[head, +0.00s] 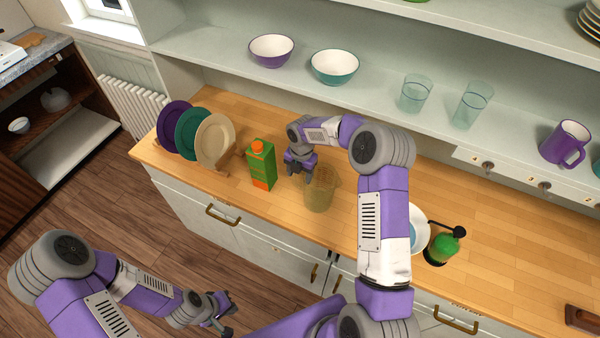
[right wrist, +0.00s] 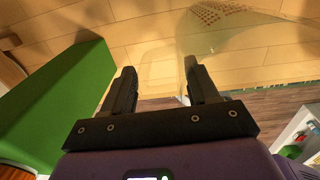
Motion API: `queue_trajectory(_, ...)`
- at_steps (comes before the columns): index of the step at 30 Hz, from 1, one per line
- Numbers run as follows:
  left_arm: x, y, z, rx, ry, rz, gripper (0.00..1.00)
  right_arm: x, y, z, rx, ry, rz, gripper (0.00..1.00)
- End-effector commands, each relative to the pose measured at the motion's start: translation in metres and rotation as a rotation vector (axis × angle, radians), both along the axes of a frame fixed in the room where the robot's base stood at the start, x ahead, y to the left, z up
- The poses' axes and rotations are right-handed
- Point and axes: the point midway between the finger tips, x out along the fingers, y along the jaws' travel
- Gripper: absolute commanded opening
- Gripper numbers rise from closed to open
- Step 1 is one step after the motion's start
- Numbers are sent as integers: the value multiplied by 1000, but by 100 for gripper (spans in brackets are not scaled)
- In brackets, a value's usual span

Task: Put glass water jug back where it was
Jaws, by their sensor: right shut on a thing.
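The glass water jug (head: 320,192) is clear with a yellowish tint. It is upright at the front part of the wooden counter; I cannot tell whether its base touches the wood. My right gripper (head: 299,174) comes down on its left side and is shut on it. In the right wrist view, the clear jug (right wrist: 240,60) shows between and beyond the fingers of the right gripper (right wrist: 160,85); the exact part gripped is unclear. My left gripper (head: 230,313) is open and empty, low over the floor in front of the cabinet.
A green and orange carton (head: 261,168) stands close left of the right gripper. Plates (head: 215,140) stand in a rack further left. Bowls (head: 334,67) and glasses (head: 416,93) stand on the shelf above.

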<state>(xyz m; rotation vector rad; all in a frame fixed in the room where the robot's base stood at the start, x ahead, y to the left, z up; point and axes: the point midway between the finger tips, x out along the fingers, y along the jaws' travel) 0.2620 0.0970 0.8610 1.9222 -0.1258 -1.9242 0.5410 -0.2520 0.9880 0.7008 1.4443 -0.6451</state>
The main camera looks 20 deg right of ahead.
Motion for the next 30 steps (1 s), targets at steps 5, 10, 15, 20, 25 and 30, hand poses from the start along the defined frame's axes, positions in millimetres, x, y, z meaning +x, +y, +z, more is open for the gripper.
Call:
queue_trajectory(5,0,0,0,0,0,0,0,1,0,1,0,-3,0,0)
queue_trajectory(10,0,0,-1,0,0,0,0,0,0,-1,-1,-1,0,73)
queue_trajectory(15,0,0,-1,0,0,0,0,0,0,-1,-1,-1,0,85)
queue_trajectory(20,0,0,-1,0,0,0,0,0,0,0,-1,-1,0,85)
queue_trajectory(25,0,0,0,0,0,0,0,1,-1,11,-1,-3,-1,85)
queue_trajectory(30,0,0,-1,0,0,0,0,0,-2,44,-1,-6,-2,85)
